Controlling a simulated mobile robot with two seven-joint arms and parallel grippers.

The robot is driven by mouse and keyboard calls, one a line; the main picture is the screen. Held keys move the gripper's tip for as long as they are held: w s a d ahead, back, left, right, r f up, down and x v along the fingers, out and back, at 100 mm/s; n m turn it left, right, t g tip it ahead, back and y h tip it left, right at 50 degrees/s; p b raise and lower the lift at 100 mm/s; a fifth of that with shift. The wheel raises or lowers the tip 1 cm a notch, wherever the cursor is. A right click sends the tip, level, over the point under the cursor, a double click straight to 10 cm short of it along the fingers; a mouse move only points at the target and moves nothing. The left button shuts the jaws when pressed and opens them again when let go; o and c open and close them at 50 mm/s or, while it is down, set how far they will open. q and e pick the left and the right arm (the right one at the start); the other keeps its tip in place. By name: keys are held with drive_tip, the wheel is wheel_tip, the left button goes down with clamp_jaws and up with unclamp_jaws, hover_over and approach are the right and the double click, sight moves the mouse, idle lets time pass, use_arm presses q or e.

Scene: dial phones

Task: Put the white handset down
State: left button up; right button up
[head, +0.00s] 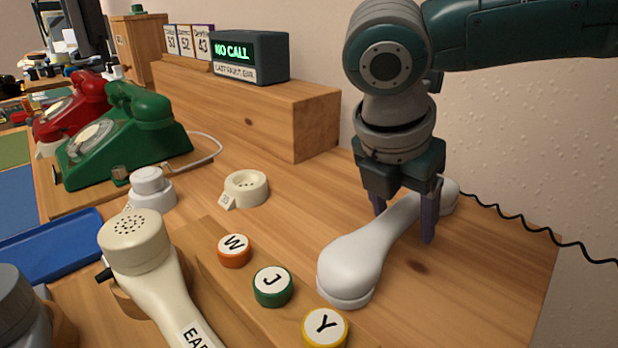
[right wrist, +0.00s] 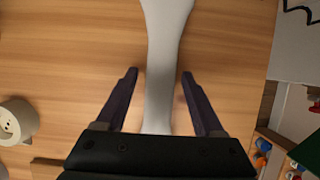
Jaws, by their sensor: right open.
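The white handset (head: 352,262) lies on the wooden table at the right, with its black coiled cord running off to the right from its far end. My right gripper (head: 405,222) points down over the handset's handle. Its two fingers stand on either side of the handle, open and apart from it. In the right wrist view the handle (right wrist: 162,75) runs between the open fingers (right wrist: 158,88), with a gap on both sides. My left gripper is not clearly seen; a grey shape at the lower left edge of the head view cannot be identified.
Round W (head: 234,250), J (head: 273,287) and Y (head: 325,328) pieces lie left of the white handset. A cream round part (head: 246,188), green phone (head: 125,138), red phone (head: 72,108) and NO CALL display (head: 250,57) are farther back.

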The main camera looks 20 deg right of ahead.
drive_tip(key=p+v, duration=0.3)
drive_tip(key=v, duration=0.8)
drive_tip(key=shift+r, duration=0.15)
drive_tip(key=shift+o, duration=0.4)
drive_tip(key=shift+a+r+p, duration=0.15)
drive_tip(key=shift+r+p, duration=0.1)
drive_tip(key=shift+p, duration=0.05)
drive_tip(key=a+h+p, duration=0.1)
drive_tip(key=p, duration=0.6)
drive_tip(key=shift+w+f, duration=0.1)
drive_tip(key=shift+f, duration=0.25)
drive_tip(key=shift+d+f, duration=0.25)
drive_tip(key=shift+f, duration=0.05)
drive_tip(key=b+x, duration=0.2)
drive_tip(key=x, duration=0.8)
drive_tip(key=shift+d+b, duration=0.2)
drive_tip(key=shift+b, duration=0.2)
drive_tip(key=shift+f, duration=0.25)
clamp_jaws()
